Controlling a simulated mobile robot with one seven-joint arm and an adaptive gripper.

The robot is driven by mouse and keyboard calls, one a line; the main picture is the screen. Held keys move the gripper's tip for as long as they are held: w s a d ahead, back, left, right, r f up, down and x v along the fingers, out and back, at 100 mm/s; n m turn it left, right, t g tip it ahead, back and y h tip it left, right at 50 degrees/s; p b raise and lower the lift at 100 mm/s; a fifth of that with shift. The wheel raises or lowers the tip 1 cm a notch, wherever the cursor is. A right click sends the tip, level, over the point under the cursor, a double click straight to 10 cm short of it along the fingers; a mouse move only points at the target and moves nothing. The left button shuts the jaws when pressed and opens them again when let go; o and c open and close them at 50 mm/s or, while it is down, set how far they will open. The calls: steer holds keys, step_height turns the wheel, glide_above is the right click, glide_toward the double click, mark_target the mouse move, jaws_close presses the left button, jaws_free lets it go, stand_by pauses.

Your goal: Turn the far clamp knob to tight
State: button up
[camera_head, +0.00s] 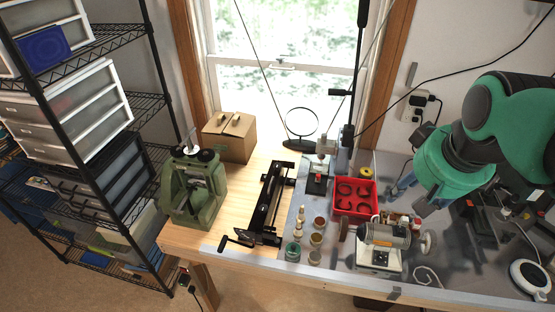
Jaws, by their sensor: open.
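A green machine (191,190) stands upright on the wooden left part of the bench. Dark round knob-like parts show on its top, one at the right (207,155) and one at the left (180,152). I cannot tell for sure which is the far clamp knob, or how tight either is. A thin pale rod rises between them. My green and black arm comes in from the right, well away from the machine. I cannot make out my gripper's fingers.
A cardboard box (229,137) stands behind the machine. A long black tool (266,205) lies to its right. Further right are a red bin (354,197), small jars (316,239) and a bench grinder (383,243). A wire shelf (118,108) stands left of the bench.

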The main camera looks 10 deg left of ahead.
steer(key=w+a+r+n+g+p, duration=0.1)
steer(key=w+a+n+p, duration=0.1)
steer(key=w+a, duration=0.35)
steer(key=w+a+r+n+p, duration=0.1)
steer(key=w+a+r+p, duration=0.1)
steer(key=w, duration=0.6)
steer(key=n+g+p, duration=0.4)
steer(key=n+p, duration=0.4)
steer(key=p, duration=0.2)
glide_above(278, 165)
step_height(278, 165, down, 20)
steer(key=shift+a+f, duration=0.15)
steer(key=shift+f, duration=0.15)
step_height(278, 165, down, 14)
steer(key=shift+r+p, duration=0.1)
steer(key=shift+p, duration=0.8)
jaws_close()
